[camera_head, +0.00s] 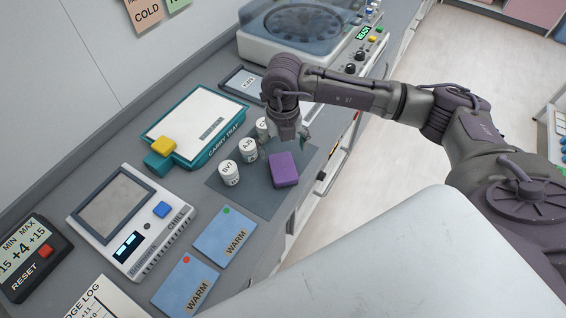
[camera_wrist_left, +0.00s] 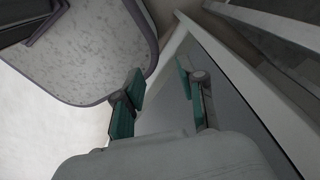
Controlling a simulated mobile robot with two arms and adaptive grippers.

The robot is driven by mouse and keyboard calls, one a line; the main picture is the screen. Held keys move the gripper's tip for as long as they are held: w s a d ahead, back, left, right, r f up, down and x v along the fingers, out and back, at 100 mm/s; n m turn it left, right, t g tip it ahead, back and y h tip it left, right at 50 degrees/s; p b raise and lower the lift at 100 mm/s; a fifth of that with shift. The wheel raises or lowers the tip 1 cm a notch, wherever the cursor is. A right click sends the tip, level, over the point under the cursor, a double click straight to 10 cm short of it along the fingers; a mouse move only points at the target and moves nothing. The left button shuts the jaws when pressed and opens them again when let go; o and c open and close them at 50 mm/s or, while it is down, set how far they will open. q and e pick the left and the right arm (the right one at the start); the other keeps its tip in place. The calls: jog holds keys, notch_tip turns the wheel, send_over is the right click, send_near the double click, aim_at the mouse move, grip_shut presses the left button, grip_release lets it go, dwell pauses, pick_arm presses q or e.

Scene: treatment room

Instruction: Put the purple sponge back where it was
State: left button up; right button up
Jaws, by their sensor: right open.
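The purple sponge (camera_head: 284,169) lies on a dark grey mat (camera_head: 262,204) on the counter, to the right of several white labelled vials (camera_head: 229,173). My right gripper (camera_head: 303,138) is above the back edge of the mat, just beyond the sponge and apart from it. Its jaws are open and partly hidden by the wrist. My left gripper (camera_wrist_left: 159,95) shows in the left wrist view with its two green-padded fingers apart and nothing between them. It is not visible in the head view.
A chill device (camera_head: 130,220), blue WARM cards (camera_head: 225,236) and a centrifuge-like machine (camera_head: 300,25) stand around the mat. The counter's front edge is close to the mat.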

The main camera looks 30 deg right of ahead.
jog(key=shift+r+b, duration=0.35)
jog(key=shift+r, duration=1.6)
